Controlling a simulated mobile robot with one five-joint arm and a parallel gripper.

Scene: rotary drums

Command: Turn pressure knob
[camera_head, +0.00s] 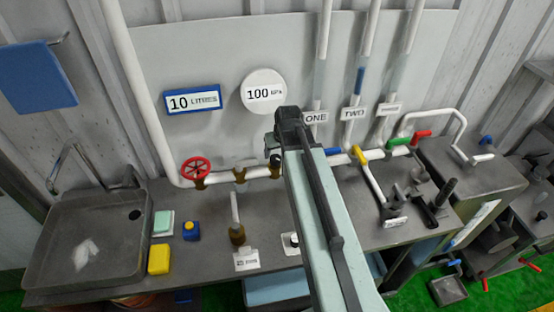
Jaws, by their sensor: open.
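My arm reaches up from the bottom edge to a dark block at its far end, in front of the wall panel. I cannot make out gripper fingers; the far end of the arm hides whatever is behind or below it. A red handwheel (195,168) sits on the white pipe at left. A small dark knob (276,160) tops a brass fitting just left of my arm. No readable label shows which one is the pressure knob.
A round plate reading 100 (264,91) and a 10 litres sign (192,99) are on the panel. A sink (60,240), sponges, and a blue-yellow block (191,231) are at left. Coloured-handled pipes (365,170) and black fittings crowd the right side.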

